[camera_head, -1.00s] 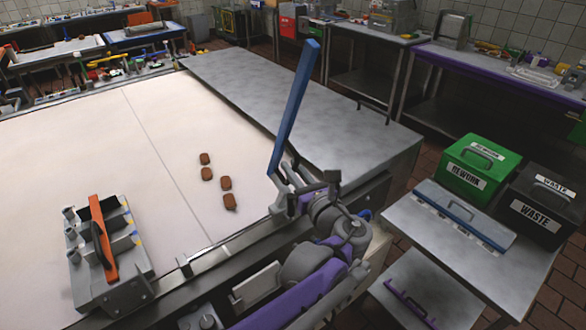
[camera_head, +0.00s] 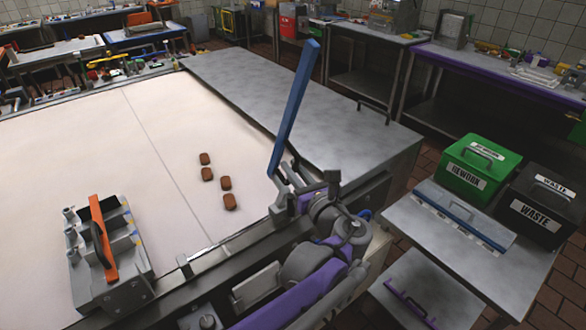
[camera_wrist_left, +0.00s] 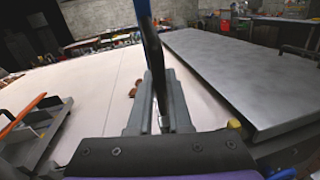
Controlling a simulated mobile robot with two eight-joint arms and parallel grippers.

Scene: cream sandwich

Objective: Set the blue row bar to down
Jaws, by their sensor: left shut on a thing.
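The blue row bar (camera_head: 295,105) stands steeply upright, leaning a little to the right at its top, over the right edge of the white work surface. My left gripper (camera_head: 282,180) is shut on it near its lower end. In the left wrist view the bar (camera_wrist_left: 146,40) rises between the two grey fingers (camera_wrist_left: 155,102). The bar's lowest end is partly hidden by the fingers. My right gripper is not in view.
Several brown biscuits (camera_head: 227,184) lie on the white surface (camera_head: 100,130). A grey holder with an orange bar (camera_head: 103,240) stands at the left front. A steel counter (camera_head: 290,95) lies beyond the bar. Green rework (camera_head: 478,165) and black waste (camera_head: 543,205) boxes stand at right.

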